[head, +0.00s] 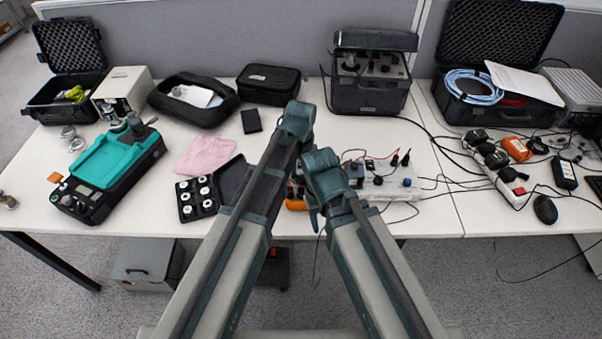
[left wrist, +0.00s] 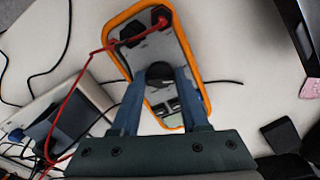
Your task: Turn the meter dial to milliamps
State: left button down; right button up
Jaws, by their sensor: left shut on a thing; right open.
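The meter (left wrist: 146,35) has an orange rim and a grey face and lies on the table. In the left wrist view, my left gripper (left wrist: 160,78) has its two blue-grey fingers on either side of the round black dial (left wrist: 160,70), shut on it. The dial's setting cannot be read. Red and black plugs sit at the meter's far end. In the head view only an orange edge of the meter (head: 296,205) shows behind my arms. My right gripper (head: 314,212) is open and empty, close to the meter's right side; its fingertips are partly hidden.
A white instrument block (head: 385,188) with leads stands right of the meter. A black case of white discs (head: 196,198) lies to the left, beside a pink cloth (head: 205,155). A red lead (left wrist: 72,95) loops near my left gripper.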

aim_at(300, 175)
pick_arm(q)
jog(key=m, duration=0.5)
jog(key=shift+m, duration=0.3)
dwell(0.5)
jog(key=shift+c, duration=2.1)
grip_release()
jog(key=shift+r, duration=0.15)
notch_tip(300, 175, up, 14)
jog(key=p, duration=1.4)
jog(key=shift+f, duration=0.2)
jog(key=shift+a, duration=0.1)
